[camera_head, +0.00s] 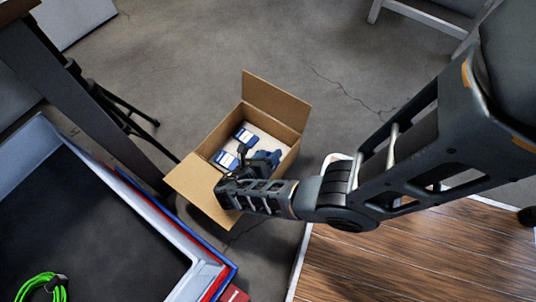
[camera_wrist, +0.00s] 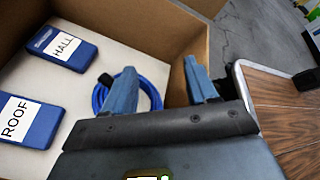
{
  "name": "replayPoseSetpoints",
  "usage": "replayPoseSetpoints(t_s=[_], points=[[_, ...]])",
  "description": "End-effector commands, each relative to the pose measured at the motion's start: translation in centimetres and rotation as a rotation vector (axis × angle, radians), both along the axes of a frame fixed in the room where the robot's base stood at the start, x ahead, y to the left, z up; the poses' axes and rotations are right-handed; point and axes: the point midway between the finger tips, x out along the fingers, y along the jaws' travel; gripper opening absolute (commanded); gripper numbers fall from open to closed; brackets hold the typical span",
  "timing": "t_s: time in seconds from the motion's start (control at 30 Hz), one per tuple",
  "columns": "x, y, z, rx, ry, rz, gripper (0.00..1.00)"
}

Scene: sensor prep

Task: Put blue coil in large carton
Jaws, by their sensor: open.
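The large carton (camera_head: 272,102) is an open cardboard box on the floor, flaps spread; its wall also shows in the wrist view (camera_wrist: 165,25). The blue coil (camera_wrist: 152,90) lies inside the carton near its right wall, a black end piece (camera_wrist: 105,79) beside it. My gripper (camera_head: 264,158) reaches into the carton from the right. In the wrist view its two blue fingers (camera_wrist: 162,78) are apart, with nothing gripped between them. The left finger hides part of the coil; whether they touch I cannot tell. In the head view the coil is hidden or too small to make out.
Two blue boxes labelled HALL (camera_wrist: 64,47) and ROOF (camera_wrist: 28,119) lie in the carton, left of my gripper. A green coil (camera_head: 42,287) lies in a dark-floored tray (camera_head: 105,235) at lower left. A wooden surface (camera_head: 420,255) is at lower right. Bare floor lies behind the carton.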

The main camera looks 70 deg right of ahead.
Motion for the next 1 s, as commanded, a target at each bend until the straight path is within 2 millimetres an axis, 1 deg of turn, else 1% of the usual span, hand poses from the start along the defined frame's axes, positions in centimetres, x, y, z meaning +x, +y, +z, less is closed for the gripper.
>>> replayPoseSetpoints(t_s=[0.17,0.27,0.33,0.6,0.7,0.83,1.0], points=[[0.0,0.0,0.1,0.0,0.0,0.0,0.58],[0.0,0.0,0.8,0.0,0.0,0.0,0.58],[-0.1,0.0,1.7,0.0,-0.001,0.0,0.58],[1.2,4.3,3.5,0.0,0.0,0.004,0.58],[1.5,5.5,3.9,0.0,0.0,0.002,0.58],[1.7,6.4,4.3,0.001,0.0,0.001,0.58],[1.7,6.7,4.3,0.0,0.0,-0.001,0.58]])
